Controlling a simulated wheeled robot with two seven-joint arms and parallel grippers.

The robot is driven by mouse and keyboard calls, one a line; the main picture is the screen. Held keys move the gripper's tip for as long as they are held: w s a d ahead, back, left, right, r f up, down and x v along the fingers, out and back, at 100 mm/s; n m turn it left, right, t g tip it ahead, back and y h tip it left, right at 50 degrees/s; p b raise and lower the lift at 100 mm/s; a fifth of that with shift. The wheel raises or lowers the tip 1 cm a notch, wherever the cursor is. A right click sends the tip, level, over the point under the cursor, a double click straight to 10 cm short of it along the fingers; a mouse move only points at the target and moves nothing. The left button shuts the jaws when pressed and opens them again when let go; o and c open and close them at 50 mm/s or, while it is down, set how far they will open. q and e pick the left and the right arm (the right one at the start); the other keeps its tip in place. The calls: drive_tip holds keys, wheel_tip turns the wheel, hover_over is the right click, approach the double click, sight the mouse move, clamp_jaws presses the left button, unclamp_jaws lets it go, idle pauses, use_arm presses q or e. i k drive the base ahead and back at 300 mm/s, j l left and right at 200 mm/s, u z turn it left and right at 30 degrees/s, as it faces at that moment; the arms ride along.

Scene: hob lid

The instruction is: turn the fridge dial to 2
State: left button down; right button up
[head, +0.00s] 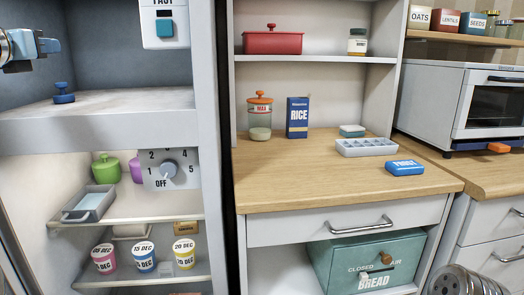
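The fridge dial (168,170) is a round grey-blue knob on a pale plate inside the open fridge, below the upper shelf. Numbers ring the knob, with 2 at its upper left, 5 at its right and OFF below. The knob's pointer is too small to read for certain. My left gripper (48,48), grey and blue, is at the upper left edge of the head view, above and left of the dial and apart from it. It is partly cut off, and its finger opening cannot be made out. My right gripper does not clearly show.
A switch panel marked FAST (163,26) is above the dial. A blue knob (64,94) stands on the upper shelf (125,103). A green pot (105,168) and grey tray (90,203) are left of the dial. Dated tubs (143,257) stand below. The space before the dial looks clear.

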sight(169, 168)
drive_tip(key=k+l, duration=0.4)
drive_tip(key=l, duration=0.15)
drive_tip(key=k+l, duration=0.35)
drive_tip(key=l, duration=0.15)
